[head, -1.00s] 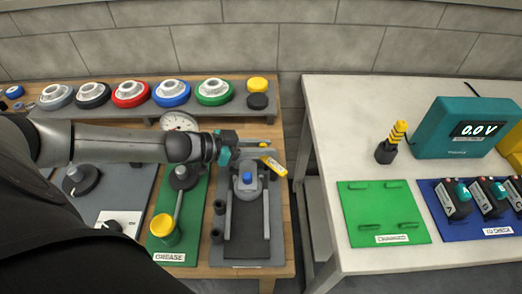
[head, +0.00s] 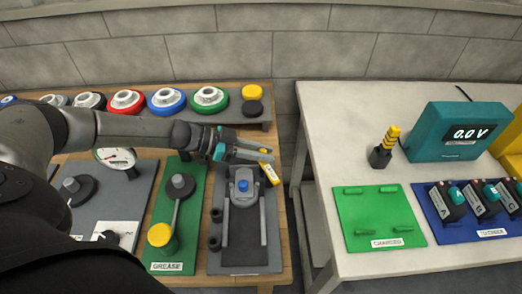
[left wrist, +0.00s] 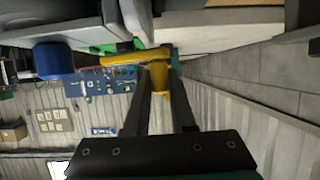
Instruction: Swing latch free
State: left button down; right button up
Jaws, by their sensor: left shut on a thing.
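The yellow latch handle (head: 269,174) is at the back right of the grey slide fixture (head: 246,262). A grey block with a blue knob (head: 243,186) sits between the fixture's rails. My left gripper (head: 264,156) reaches over the back of the fixture from the left, with its fingers at the latch. In the left wrist view the latch (left wrist: 160,80) shows yellow between the two dark fingers (left wrist: 162,72), which are shut on it. The fingers partly hide the latch's far end. My right gripper is not in view.
A shelf behind holds several coloured round caps (head: 209,97). A green grease board (head: 160,215) with a yellow cup lies left of the fixture. A gap separates this bench from the white table (head: 330,120), with its green pad (head: 376,215) and teal meter (head: 460,130).

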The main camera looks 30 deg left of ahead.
pick_arm(q)
jog(key=shift+w+d+r, duration=0.1)
dwell(0.4)
jog(key=c, duration=0.8)
grip_release()
jog(key=shift+o, duration=0.2)
notch_tip(320, 180, up, 20)
jog(key=p, duration=0.7)
